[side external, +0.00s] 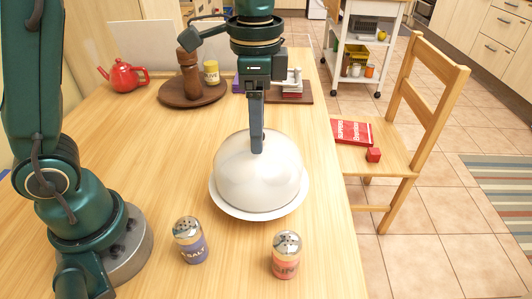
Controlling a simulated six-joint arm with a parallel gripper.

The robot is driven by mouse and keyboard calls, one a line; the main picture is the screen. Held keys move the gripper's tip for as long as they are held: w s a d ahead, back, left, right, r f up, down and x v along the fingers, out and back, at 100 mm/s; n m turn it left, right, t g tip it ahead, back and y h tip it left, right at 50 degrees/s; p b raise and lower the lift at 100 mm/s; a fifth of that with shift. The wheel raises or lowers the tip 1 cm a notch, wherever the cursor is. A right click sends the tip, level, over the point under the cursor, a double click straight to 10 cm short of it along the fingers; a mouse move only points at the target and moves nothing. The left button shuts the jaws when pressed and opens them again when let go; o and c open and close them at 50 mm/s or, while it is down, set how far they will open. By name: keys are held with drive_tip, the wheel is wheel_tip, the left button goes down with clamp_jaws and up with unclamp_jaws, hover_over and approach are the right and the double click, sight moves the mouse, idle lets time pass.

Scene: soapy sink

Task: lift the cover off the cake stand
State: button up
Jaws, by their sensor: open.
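The cover (258,182) is a pale, shiny dome. It sits on the cake stand, whose white rim (262,215) shows around the dome's lower edge. My gripper (257,148) points straight down at the top of the dome, with its fingers in line with the camera so that one hides the other. It is open, and the fingertips overlap the dome's top in this view. The knob or handle of the cover is hidden behind the fingers, and I cannot tell whether they touch it.
A salt shaker (190,241) and a red-labelled shaker (286,255) stand in front. A round wooden board (205,97) with a pepper mill (188,72) and a red teapot (123,76) are behind. A chair (392,158) stands right.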

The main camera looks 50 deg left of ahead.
drive_tip(key=shift+f, duration=0.4)
clamp_jaws()
idle(1.2)
